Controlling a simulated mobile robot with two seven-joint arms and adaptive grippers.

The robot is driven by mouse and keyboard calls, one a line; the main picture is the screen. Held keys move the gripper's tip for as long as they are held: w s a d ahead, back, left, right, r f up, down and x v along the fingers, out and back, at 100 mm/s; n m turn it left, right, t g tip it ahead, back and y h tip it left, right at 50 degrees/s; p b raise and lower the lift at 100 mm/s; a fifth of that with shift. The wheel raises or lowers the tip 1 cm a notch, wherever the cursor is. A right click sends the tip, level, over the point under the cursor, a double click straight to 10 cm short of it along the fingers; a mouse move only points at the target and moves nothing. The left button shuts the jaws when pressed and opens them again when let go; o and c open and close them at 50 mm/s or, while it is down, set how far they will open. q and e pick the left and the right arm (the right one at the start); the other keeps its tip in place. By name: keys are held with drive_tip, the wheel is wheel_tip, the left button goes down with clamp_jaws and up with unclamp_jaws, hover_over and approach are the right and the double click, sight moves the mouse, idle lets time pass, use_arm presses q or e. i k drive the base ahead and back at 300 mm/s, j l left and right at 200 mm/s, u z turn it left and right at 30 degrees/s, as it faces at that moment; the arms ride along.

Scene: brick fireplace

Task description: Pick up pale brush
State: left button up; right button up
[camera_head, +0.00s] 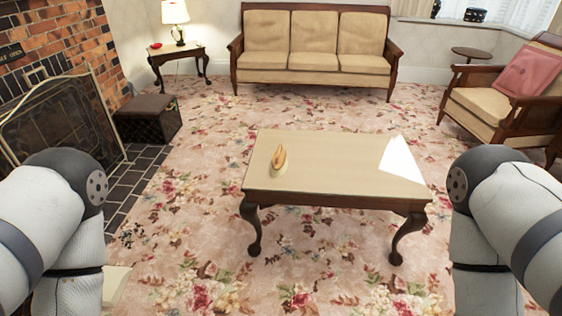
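A pale, tan oblong object (279,160), which looks like the pale brush, lies on the left part of the coffee table (335,180). An orange-brown strip shows along its top; finer detail is too small to tell. Both of my arms come in at the lower left and lower right, bent downward. My grippers are out of the picture, below its edge. Neither arm is near the table top.
White paper sheets (400,156) lie on the table's right part. A sofa (315,62) stands behind, an armchair (490,103) with a red cushion at right. A fireplace screen (62,125) and dark ottoman (148,120) are at left.

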sight(279, 162)
drive_tip(key=u, duration=1.7)
drive_tip(key=z, duration=1.7)
drive_tip(key=i+l+u, duration=0.3)
drive_tip(key=i, duration=0.45)
drive_tip(key=i+l+u, duration=0.35)
drive_tip(key=i, duration=0.35)
drive_tip(key=i+l+u, duration=0.3)
drive_tip(key=i+l, duration=0.35)
